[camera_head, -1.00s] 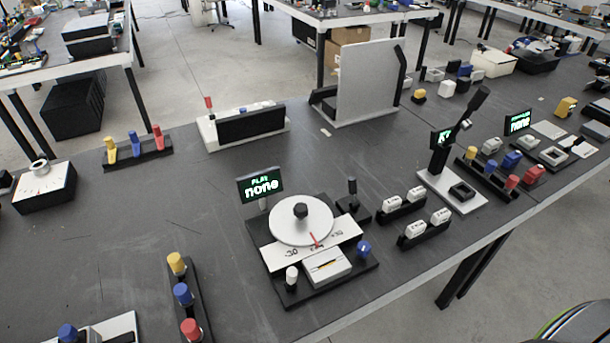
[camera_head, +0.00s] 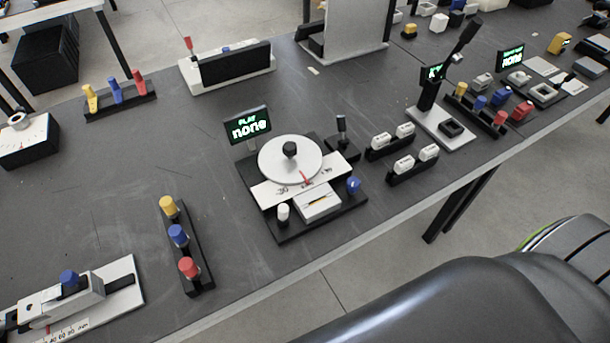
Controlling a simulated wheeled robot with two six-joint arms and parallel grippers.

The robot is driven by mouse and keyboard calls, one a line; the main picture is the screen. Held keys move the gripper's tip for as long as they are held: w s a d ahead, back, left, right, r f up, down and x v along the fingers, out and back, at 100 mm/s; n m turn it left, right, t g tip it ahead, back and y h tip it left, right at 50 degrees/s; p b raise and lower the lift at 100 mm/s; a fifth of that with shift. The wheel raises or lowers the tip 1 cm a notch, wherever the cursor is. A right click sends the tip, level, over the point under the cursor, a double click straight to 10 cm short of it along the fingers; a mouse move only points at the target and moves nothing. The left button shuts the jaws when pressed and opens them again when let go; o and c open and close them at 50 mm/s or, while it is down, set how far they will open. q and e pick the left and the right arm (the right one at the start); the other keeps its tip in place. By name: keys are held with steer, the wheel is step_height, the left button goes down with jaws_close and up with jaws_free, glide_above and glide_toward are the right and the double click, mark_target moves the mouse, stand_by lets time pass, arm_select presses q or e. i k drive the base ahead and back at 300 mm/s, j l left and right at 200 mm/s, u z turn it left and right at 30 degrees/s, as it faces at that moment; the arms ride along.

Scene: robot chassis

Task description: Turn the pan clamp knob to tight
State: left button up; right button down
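A pan station with a black base (camera_head: 325,222) stands near the table's front edge, in the middle of the view. It carries a round white disc (camera_head: 275,165) with a black knob (camera_head: 290,149) on top and a red pointer (camera_head: 305,178) over a white scale. A blue knob (camera_head: 353,185) stands at its front right, a white knob (camera_head: 283,213) at its front left. I cannot tell by label which is the clamp knob, or its setting. A screen (camera_head: 247,125) behind reads "none". Neither of my grippers is in view.
A rack of yellow, blue and red pegs (camera_head: 200,268) stands left of the station. White blocks in black holders (camera_head: 412,172) and a black lever stand (camera_head: 450,122) stand to its right. A slide device (camera_head: 122,285) lies at the lower left. Bare table separates them.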

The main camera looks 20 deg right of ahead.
mark_target(353, 184)
steer(key=z, duration=1.15)
